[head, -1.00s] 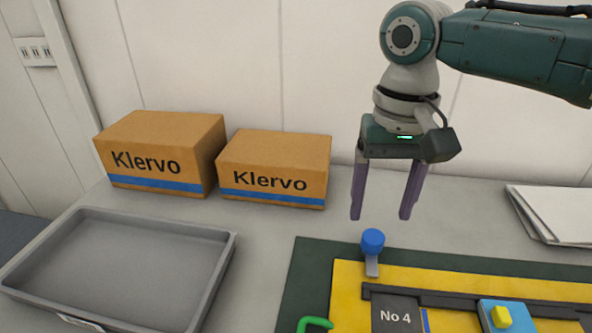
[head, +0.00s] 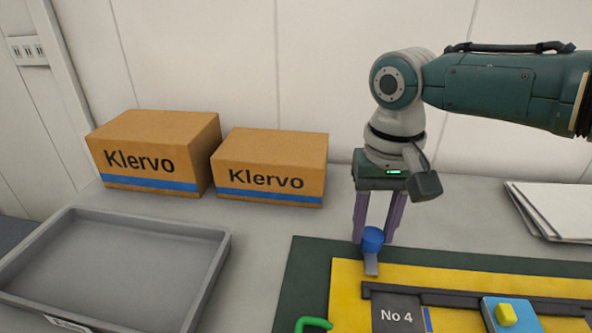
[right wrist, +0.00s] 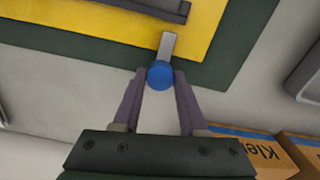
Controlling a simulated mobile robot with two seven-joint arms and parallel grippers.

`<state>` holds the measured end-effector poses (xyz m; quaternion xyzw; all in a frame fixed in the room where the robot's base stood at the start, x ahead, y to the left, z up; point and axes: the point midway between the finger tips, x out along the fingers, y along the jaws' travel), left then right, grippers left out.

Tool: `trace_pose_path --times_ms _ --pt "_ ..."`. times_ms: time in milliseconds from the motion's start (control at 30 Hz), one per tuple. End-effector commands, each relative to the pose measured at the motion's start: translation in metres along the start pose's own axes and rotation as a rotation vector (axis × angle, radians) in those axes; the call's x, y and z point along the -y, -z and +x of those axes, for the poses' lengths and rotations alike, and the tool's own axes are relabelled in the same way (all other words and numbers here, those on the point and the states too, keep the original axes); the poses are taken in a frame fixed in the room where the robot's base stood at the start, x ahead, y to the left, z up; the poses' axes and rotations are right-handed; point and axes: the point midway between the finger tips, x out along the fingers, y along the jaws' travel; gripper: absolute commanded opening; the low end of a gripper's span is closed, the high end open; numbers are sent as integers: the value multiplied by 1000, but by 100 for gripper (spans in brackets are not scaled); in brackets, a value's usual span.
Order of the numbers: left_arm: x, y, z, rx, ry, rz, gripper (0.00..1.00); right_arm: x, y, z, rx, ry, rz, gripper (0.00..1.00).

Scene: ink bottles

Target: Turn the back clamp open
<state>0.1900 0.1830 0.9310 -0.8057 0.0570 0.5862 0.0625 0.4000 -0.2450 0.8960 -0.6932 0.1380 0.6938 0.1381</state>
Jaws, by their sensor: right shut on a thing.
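The back clamp has a blue round knob (head: 373,240) and a grey metal arm (head: 371,264) that reaches over the back edge of the yellow plate (head: 345,286). In the right wrist view the blue knob (right wrist: 160,74) sits between my fingertips, with the grey arm (right wrist: 168,46) pointing onto the yellow plate. My right gripper (head: 374,238) points down with its purple fingers shut on the knob; it also shows in the right wrist view (right wrist: 160,78). My left gripper is not in view.
A green handle (head: 314,323), a dark "No 4" plate (head: 397,316) and a blue block with a yellow top (head: 507,314) lie at the front. A grey tray (head: 215,270) is at left. Klervo boxes (head: 150,155) stand behind; papers (head: 555,207) lie at right.

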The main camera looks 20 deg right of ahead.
Motion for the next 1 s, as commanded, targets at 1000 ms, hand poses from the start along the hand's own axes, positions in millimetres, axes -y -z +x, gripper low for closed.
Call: trace_pose_path --times_ms 1000 --pt "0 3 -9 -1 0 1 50 0 0 -2 1 0 -198 0"
